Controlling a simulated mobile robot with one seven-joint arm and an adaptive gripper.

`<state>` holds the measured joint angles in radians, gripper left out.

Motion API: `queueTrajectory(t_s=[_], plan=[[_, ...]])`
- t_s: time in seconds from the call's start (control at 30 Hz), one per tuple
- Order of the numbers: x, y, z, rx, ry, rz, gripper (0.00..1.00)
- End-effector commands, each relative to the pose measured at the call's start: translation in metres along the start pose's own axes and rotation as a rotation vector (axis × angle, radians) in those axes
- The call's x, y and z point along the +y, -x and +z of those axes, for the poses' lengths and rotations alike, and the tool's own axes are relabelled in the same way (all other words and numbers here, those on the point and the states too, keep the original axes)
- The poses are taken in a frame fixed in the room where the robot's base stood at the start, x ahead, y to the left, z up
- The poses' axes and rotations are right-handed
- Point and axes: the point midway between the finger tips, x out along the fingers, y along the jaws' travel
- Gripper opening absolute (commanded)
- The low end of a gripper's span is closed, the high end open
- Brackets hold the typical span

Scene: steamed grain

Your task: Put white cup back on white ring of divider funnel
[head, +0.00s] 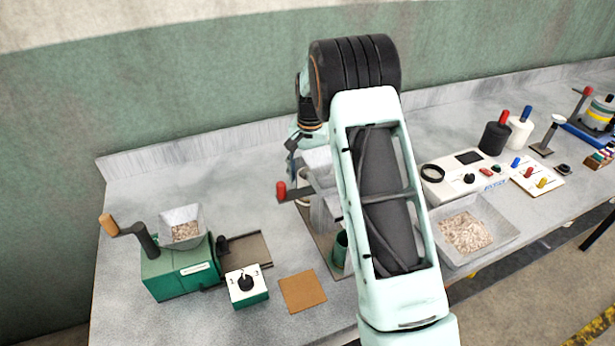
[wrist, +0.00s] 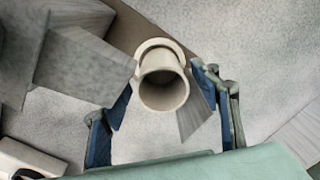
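The white cup (wrist: 163,92) shows in the wrist view with its open mouth towards the camera. A white ring (wrist: 158,43) curves round the cup's far end; I cannot tell whether the cup is seated on it. My gripper (wrist: 162,95) is open, with a blue finger on each side of the cup and visible gaps between. In the head view my gripper (head: 291,162) is beside the grey divider funnel (head: 317,160), above a pale rim of the cup (head: 303,187). My arm hides much of the divider.
A red-knobbed lever (head: 290,191) sticks out left of the divider. A green cup (head: 340,250) stands in front. A green mill (head: 178,268), a switch box (head: 247,287) and a brown mat (head: 302,292) lie to the left. A grain tray (head: 476,231) is at right.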

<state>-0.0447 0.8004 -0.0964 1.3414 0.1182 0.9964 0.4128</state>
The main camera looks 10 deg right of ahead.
Motion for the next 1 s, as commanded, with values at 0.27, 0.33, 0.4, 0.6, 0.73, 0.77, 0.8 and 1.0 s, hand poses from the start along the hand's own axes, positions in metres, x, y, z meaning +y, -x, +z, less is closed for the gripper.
queueTrajectory(t_s=[0.27, 0.33, 0.4, 0.6, 0.73, 0.77, 0.8, 1.0], plan=[[0.000, 0.006, -0.001, 0.002, 0.000, -0.001, 0.57], [-0.001, 0.014, -0.001, 0.002, 0.000, -0.001, 0.57], [-0.001, 0.027, -0.001, 0.004, 0.000, -0.003, 0.57], [-0.001, 0.071, -0.001, 0.004, 0.000, -0.002, 0.57], [0.000, 0.096, -0.001, 0.003, 0.000, -0.001, 0.57], [0.000, 0.101, -0.001, 0.002, 0.000, -0.001, 0.57], [0.000, 0.107, -0.001, 0.003, 0.000, -0.001, 0.57], [0.000, 0.122, 0.000, 0.000, 0.000, 0.000, 0.57]])
